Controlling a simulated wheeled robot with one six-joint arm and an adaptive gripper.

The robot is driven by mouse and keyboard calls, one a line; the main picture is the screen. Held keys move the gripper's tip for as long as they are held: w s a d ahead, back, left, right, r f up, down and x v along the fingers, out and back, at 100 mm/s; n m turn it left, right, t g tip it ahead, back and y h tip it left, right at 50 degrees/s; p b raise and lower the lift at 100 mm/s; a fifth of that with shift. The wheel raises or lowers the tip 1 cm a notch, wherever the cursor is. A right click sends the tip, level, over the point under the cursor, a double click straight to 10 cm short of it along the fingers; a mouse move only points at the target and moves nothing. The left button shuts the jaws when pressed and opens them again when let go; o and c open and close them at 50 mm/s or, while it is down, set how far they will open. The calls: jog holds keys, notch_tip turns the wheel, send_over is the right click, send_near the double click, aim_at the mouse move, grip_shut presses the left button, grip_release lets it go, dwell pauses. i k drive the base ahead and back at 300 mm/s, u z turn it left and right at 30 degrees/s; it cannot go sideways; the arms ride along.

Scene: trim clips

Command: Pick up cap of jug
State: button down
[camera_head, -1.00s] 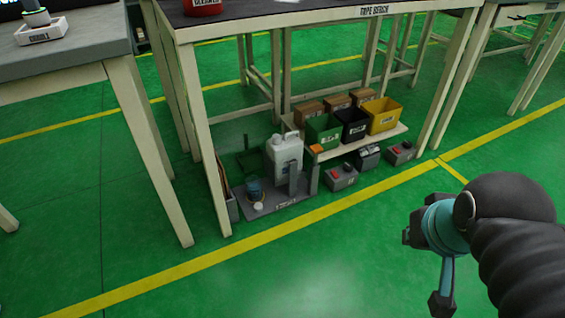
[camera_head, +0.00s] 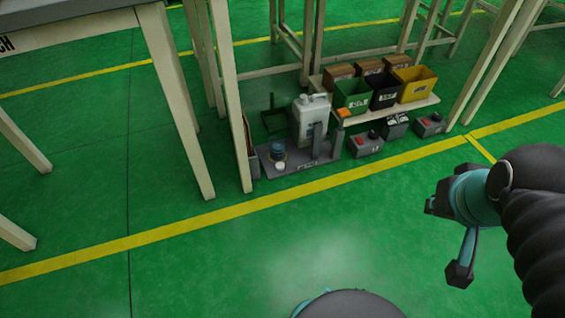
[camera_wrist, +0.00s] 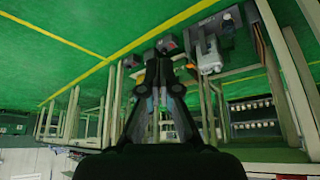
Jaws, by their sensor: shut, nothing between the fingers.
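The white jug (camera_head: 304,128) stands upright on a low grey board (camera_head: 318,163) under the bench. It also shows in the wrist view (camera_wrist: 208,58), upside down. A small white round piece (camera_head: 280,166) lies on the board in front of a blue container (camera_head: 277,150); it looks like a cap, but I cannot be sure it is the jug's. Whether the jug's neck is covered is too small to tell. My gripper (camera_wrist: 158,62) is shut and empty in the wrist view, well away from the jug.
Green (camera_head: 351,97), black (camera_head: 384,92) and yellow (camera_head: 414,84) bins stand on a low shelf right of the jug, with brown boxes behind. Bench legs (camera_head: 232,105) stand left of the board. The green floor in front is clear.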

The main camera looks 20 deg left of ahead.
aim_at(280, 166)
jog(key=u, duration=0.05)
jog(key=i, duration=0.7)
jog(key=u, duration=0.8)
jog(key=i, duration=0.45)
jog(key=u, duration=0.35)
